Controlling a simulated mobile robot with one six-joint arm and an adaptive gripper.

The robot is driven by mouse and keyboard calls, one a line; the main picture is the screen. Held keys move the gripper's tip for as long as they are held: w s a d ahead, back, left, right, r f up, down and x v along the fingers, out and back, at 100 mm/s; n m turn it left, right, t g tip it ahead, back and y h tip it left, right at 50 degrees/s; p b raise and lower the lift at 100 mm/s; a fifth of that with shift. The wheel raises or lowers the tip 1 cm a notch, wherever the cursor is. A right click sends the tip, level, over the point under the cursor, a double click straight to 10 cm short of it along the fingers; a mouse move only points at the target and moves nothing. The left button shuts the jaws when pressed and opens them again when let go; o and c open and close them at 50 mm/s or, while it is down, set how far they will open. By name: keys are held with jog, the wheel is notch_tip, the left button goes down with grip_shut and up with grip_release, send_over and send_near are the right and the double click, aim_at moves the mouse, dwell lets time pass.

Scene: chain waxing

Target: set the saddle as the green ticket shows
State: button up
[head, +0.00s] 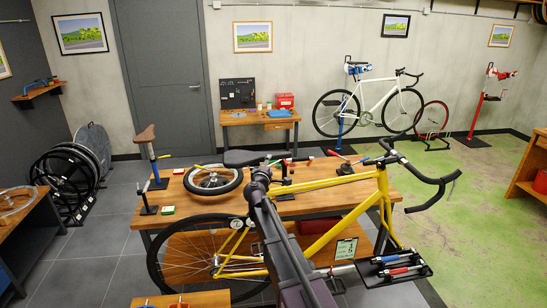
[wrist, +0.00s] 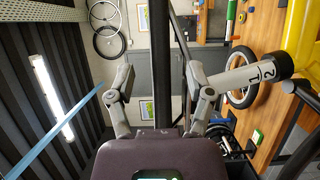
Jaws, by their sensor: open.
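The dark saddle (head: 243,158) sits above the yellow bike (head: 335,184) in the head view, beside the end of my arm. In the wrist view, the grey seat post (wrist: 262,75) carries the marks 1 and 2 and enters a black collar at the yellow frame (wrist: 302,35). My gripper (wrist: 160,78) is open. A long dark bar (wrist: 160,60) stands between its fingers and looks like the saddle edge-on; I cannot tell whether a finger touches it. The green ticket (head: 345,248) hangs low on the bike; its print is too small to read surely.
A wooden bench (head: 310,203) stands behind the bike, with a loose wheel (head: 213,181) and several tools. A brown saddle on a stand (head: 146,137) is at its left. Green floor (head: 470,200) is clear on the right.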

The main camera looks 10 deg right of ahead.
aim_at(273, 156)
jog(key=x, duration=0.7)
jog(key=shift+w, duration=0.15)
grip_shut()
